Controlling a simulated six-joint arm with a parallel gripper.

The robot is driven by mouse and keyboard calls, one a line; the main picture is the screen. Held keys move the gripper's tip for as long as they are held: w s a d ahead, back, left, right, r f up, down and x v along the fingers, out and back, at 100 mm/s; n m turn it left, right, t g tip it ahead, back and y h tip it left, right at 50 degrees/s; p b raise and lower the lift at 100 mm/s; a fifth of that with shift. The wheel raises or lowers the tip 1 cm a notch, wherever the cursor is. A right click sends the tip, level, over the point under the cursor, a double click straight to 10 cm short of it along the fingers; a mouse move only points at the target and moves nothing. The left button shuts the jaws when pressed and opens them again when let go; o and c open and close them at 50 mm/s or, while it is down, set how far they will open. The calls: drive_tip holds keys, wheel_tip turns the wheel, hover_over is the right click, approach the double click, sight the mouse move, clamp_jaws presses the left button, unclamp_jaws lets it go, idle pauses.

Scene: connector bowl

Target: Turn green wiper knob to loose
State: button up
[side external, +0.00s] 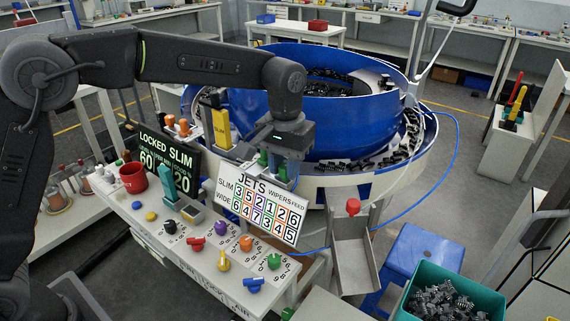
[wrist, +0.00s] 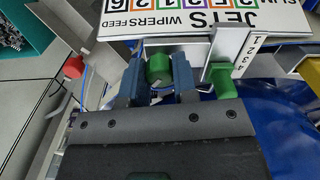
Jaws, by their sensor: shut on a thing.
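My gripper (side external: 281,172) is down at the bowl's near rim, behind the jets sign. In the wrist view my gripper (wrist: 157,80) has its two blue-grey fingers on either side of a round green wiper knob (wrist: 159,66) and is shut on it. A pale mark shows on the knob's lower edge. A second green knob (wrist: 222,80) stands to the right, beside a white scale plate (wrist: 234,50) numbered 1 to 4. In the side view the fingers partly hide the held knob (side external: 283,169). I cannot read its setting.
The jets, wipers and feed sign (side external: 262,206) stands close to the gripper. The blue bowl (side external: 335,125) is just behind. A console (side external: 200,262) with several coloured knobs is in front. A metal chute (side external: 352,245) and a teal bin (side external: 415,290) are at right.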

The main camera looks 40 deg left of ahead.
sight(284, 166)
drive_tip(key=shift+n, duration=0.6)
drive_tip(key=o, duration=0.9)
wheel_tip(284, 166, up, 14)
drive_tip(key=shift+f, duration=0.1)
idle(0.5)
